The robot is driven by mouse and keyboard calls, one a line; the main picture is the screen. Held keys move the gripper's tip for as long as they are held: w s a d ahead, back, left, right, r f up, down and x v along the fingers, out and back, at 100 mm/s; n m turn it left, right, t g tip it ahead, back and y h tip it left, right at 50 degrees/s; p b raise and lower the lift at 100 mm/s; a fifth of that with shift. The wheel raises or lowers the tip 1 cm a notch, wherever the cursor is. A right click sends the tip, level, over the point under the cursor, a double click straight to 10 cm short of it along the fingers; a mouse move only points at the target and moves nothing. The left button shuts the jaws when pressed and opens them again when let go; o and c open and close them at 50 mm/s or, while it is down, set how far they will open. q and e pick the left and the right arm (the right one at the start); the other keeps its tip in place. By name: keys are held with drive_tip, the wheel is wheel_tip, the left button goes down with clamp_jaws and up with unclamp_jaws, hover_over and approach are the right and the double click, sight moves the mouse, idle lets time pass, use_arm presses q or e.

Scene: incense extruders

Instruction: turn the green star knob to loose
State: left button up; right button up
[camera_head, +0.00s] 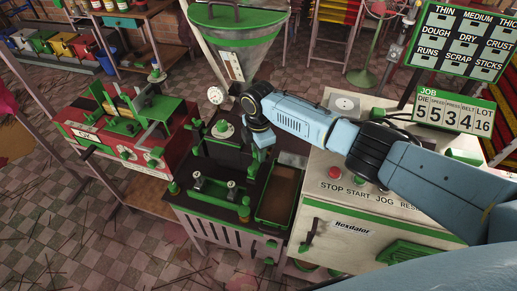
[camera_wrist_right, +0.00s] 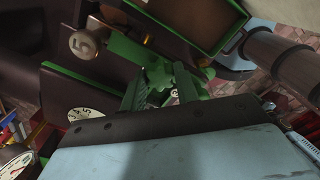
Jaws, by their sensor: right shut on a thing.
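The green star knob (camera_wrist_right: 154,73) shows in the right wrist view, just ahead of the wrist, with its lobes between the fingers. My right gripper (camera_wrist_right: 160,82) is shut on it. In the head view my right gripper (camera_head: 262,138) is at the dark-topped machine with green trim, in front of the large hopper. There the wrist hides the knob, and its turn position cannot be told. My left gripper is not in view.
A green-rimmed tray (camera_head: 277,196) sits on the machine's right side. A white control cabinet (camera_head: 350,225) with buttons stands right of it, and a red machine (camera_head: 112,140) stands at left.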

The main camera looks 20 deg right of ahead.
drive_tip(key=shift+r+n, duration=0.1)
drive_tip(key=shift+n, duration=0.4)
drive_tip(key=o, duration=1)
wheel_tip(320, 180, up, 13)
drive_tip(key=shift+r+p, duration=0.15)
drive_tip(key=shift+p, duration=0.15)
